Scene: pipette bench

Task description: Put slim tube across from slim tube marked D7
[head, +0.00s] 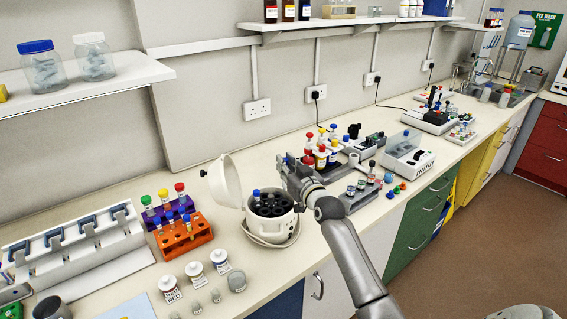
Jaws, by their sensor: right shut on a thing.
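A white centrifuge (272,232) stands on the bench with its round lid (224,181) swung open to the left. Its dark rotor (273,206) has several round holes. A blue-capped slim tube (256,196) stands up at the rotor's left back side; I cannot read its mark. My right gripper (286,174) is just above the rotor's back right side, its arm coming in from the lower right. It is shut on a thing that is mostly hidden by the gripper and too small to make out. My left gripper is not in view.
An orange rack (185,240) and a purple rack (174,211) with capped tubes stand left of the centrifuge. Several labelled jars (220,262) stand in front. Red- and yellow-capped bottles (321,155) crowd behind my right gripper.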

